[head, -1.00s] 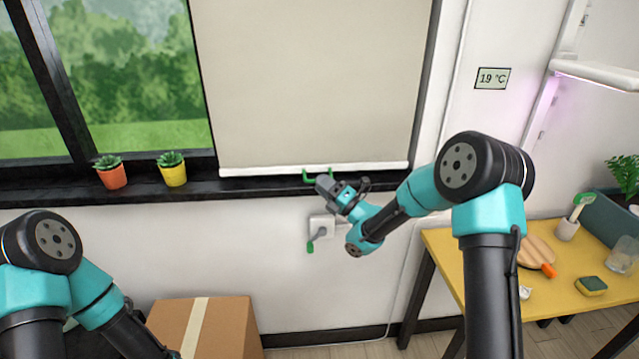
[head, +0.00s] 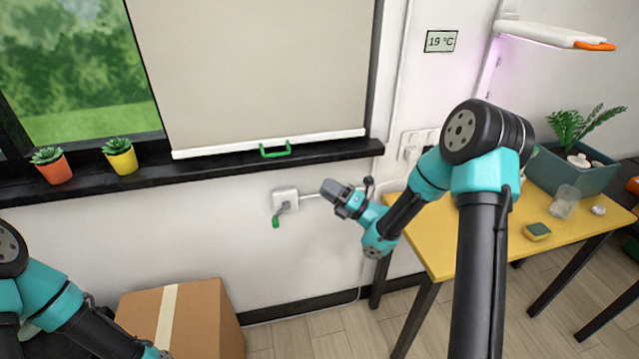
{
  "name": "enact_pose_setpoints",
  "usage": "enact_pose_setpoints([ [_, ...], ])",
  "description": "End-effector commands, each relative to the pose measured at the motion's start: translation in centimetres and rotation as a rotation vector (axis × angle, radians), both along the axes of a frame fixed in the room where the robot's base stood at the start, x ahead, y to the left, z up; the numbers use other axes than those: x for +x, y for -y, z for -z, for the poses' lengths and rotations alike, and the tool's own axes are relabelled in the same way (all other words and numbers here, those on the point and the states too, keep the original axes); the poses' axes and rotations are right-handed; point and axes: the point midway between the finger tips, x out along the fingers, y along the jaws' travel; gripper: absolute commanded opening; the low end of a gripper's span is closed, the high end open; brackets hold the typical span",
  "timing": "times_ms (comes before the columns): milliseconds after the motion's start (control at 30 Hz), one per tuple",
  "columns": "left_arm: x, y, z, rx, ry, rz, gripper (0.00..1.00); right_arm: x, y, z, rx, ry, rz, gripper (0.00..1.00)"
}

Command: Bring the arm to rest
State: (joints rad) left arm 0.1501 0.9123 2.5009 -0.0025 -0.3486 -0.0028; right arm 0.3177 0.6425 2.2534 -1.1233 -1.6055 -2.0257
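My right arm reaches in from the right, bent at a black and teal joint. A beige roller blind (head: 255,70) hangs down to the sill, with a green handle (head: 275,151) clear of my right gripper.
A cardboard box (head: 200,318) stands low at the left. A yellow table (head: 440,240) at the right holds a sponge (head: 537,231), a clear cup (head: 564,203) and a planter (head: 575,175). Two potted succulents stand on the sill (head: 220,168).

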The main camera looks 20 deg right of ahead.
Motion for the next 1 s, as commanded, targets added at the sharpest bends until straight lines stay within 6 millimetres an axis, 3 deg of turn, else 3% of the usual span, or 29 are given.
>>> enact_pose_setpoints([
  [467,0.0,0.0,0.0,0.0,0.0,0.0,0.53,0.0,0.0,0.1,0.0,-0.001,0.0,0.37],
  [633,0.0,0.0,0.0,0.0,0.0,0.0,0.53,0.2,-0.2,1.2,0.025,-0.082,-0.003,0.37],
  [767,0.0,0.0,0.0,0.0,0.0,0.0,0.53,0.5,-0.6,4.1,0.094,-0.276,-0.001,0.37],
  [1000,0.0,0.0,0.0,0.0,0.0,0.0,0.53,-0.4,-1.5,12.6,0.34,-0.832,0.057,0.37],
])
